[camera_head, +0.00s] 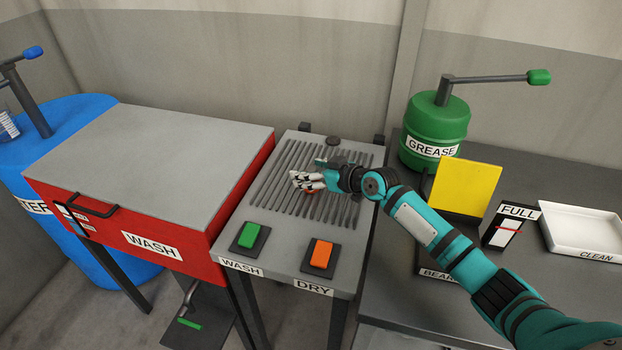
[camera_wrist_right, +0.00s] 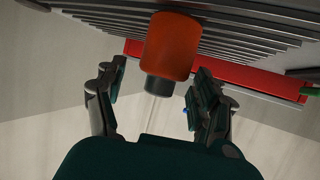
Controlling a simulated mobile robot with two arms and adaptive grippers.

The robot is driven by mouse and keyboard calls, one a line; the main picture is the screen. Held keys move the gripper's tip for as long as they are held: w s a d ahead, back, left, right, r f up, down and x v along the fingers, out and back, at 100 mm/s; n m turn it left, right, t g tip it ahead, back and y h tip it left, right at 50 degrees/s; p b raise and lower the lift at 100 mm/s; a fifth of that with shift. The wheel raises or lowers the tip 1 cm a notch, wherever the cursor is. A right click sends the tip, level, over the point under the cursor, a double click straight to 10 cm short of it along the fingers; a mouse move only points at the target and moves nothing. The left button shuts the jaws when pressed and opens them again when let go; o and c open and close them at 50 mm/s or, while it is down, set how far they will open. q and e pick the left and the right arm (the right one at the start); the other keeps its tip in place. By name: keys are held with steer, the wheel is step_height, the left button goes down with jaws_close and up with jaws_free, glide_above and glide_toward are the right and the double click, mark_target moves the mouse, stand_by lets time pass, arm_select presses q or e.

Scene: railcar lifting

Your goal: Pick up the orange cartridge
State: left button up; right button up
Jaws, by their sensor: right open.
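The orange cartridge (camera_wrist_right: 173,46) has a dark end cap and shows between the two open fingers of my right gripper (camera_wrist_right: 155,85) in the right wrist view. It is at the slatted grey rack, and the fingers stand apart from its sides. In the head view my right gripper (camera_head: 303,180) is over the slats, and only a small orange bit of the cartridge (camera_head: 311,192) shows beside it; the rest is hidden. My left gripper is not in view.
The slatted dry station (camera_head: 290,235) has a green button (camera_head: 249,236) and an orange button (camera_head: 321,254) in front. A red wash box (camera_head: 150,200) stands left. At right, a bench holds a green grease drum (camera_head: 437,128), a yellow panel (camera_head: 466,188) and a white tray (camera_head: 583,222).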

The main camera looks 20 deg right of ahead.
steer(key=shift+c, duration=0.3)
steer(key=c, duration=1.2)
steer(key=shift+c, duration=0.3)
steer(key=shift+r, duration=0.15)
